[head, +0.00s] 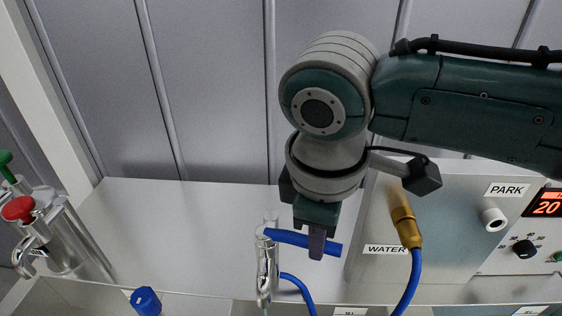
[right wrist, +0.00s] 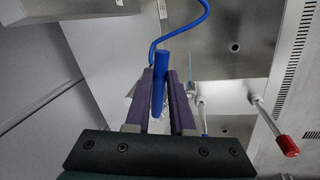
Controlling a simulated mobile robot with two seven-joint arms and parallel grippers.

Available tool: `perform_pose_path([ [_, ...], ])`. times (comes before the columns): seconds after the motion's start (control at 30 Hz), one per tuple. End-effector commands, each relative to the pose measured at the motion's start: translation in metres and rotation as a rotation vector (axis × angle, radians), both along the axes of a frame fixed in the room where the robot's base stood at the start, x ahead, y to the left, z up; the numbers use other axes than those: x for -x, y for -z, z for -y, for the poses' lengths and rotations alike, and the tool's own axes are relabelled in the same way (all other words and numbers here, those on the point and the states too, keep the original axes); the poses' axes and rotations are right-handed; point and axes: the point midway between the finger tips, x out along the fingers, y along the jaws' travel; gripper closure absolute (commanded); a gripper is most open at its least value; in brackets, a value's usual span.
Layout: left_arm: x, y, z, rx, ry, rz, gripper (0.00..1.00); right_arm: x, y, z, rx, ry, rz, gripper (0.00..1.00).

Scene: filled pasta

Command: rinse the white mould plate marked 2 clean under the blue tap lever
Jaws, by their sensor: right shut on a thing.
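My right gripper (head: 318,243) comes down from above and is shut on the blue tap lever (head: 283,237), near its free right end. The lever sticks out to the right from the top of a chrome tap (head: 267,272). In the right wrist view the blue lever (right wrist: 159,88) stands between the two purple fingers of the gripper (right wrist: 160,80). A thin pale blue streak (right wrist: 190,68) beside the fingers may be water. The white mould plate marked 2 is not visible in either view. My left gripper is not in view.
A steel panel labelled WATER (head: 385,249) with a brass fitting (head: 405,224) and blue hose stands right of the tap. A control box with a red display (head: 548,207) is farther right. Taps with red (head: 18,208) and green knobs stand at left. A blue knob (head: 146,300) is lower left.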

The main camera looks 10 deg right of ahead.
Motion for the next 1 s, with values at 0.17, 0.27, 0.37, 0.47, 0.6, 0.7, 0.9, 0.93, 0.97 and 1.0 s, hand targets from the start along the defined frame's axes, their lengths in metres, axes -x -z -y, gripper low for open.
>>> perform_pose_path([
  [0.17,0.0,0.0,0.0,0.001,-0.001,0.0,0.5,-0.001,0.0,0.0,-0.001,-0.001,0.002,0.64],
  [0.27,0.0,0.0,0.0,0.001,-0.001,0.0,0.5,0.0,0.0,0.0,-0.001,-0.001,0.002,0.52],
  [0.37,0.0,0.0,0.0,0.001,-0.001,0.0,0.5,0.0,0.0,0.0,-0.001,-0.001,0.002,0.48],
  [0.47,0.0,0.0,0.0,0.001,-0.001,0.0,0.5,0.0,0.0,0.0,0.0,-0.001,0.001,0.48],
  [0.6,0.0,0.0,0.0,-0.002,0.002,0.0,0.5,0.0,-0.003,-0.001,-0.002,-0.002,0.002,0.48],
  [0.7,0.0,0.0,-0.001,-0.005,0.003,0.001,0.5,0.001,-0.013,-0.002,-0.005,-0.002,0.003,0.48],
  [0.9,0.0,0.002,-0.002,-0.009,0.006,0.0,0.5,0.008,-0.052,-0.006,-0.003,-0.004,0.005,0.48],
  [0.93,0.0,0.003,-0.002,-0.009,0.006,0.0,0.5,0.008,-0.058,-0.007,-0.004,-0.004,0.006,0.48],
  [0.97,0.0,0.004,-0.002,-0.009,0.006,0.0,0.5,0.009,-0.064,-0.008,-0.005,-0.005,0.006,0.48],
  [1.0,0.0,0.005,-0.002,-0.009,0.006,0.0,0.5,0.011,-0.071,-0.008,-0.004,-0.004,0.006,0.48],
])
